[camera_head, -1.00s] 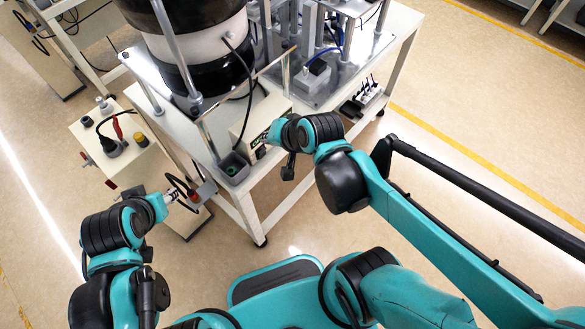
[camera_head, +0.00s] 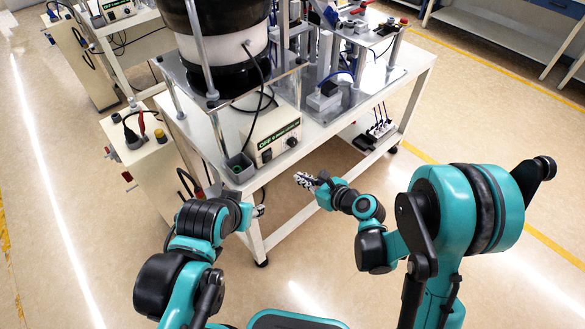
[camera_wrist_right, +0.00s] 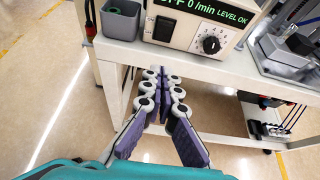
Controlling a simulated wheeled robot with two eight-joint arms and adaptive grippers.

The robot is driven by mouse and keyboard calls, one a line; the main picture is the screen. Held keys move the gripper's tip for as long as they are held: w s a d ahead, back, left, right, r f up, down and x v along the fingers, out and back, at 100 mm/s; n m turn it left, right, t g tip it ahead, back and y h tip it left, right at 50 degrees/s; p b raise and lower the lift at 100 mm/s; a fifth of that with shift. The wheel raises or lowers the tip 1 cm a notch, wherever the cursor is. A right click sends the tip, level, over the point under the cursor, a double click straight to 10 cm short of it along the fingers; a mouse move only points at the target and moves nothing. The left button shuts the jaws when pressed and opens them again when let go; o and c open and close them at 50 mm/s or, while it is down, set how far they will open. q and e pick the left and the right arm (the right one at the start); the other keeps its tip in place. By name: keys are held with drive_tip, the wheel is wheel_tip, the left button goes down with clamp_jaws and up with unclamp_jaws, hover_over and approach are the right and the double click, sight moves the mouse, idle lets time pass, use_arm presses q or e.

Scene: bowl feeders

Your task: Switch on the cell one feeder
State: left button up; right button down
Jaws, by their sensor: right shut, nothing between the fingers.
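The feeder's cream control box (camera_head: 272,137) stands on the white table's front edge. Its green display reads OFF, 0 /min, LEVEL OK in the right wrist view (camera_wrist_right: 207,10). Below the display are a black rocker switch (camera_wrist_right: 163,28) and a round dial (camera_wrist_right: 211,44). The black and white bowl feeder (camera_head: 217,45) stands behind it. My right gripper (camera_head: 303,180) is shut and empty, in front of and below the box, apart from it; its fingers also show in the right wrist view (camera_wrist_right: 162,75). My left gripper (camera_head: 259,211) shows only partly by the table's front leg.
A grey open cup (camera_head: 238,168) sits left of the box at the table corner. A cream cabinet (camera_head: 148,165) with a plug and a red lever stands left. Metal fixtures (camera_head: 322,100) stand right of the box. Another OFF display (camera_head: 117,5) shows at the upper left.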

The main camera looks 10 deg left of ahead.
drive_tip(key=shift+f, duration=0.1)
idle(0.3)
drive_tip(key=b, duration=0.2)
approach(268, 157)
drive_tip(key=w+a+f, duration=0.3)
drive_tip(key=shift+a+f, duration=0.2)
drive_tip(key=shift+w+a+r, duration=0.3)
drive_tip(key=shift+a, duration=0.1)
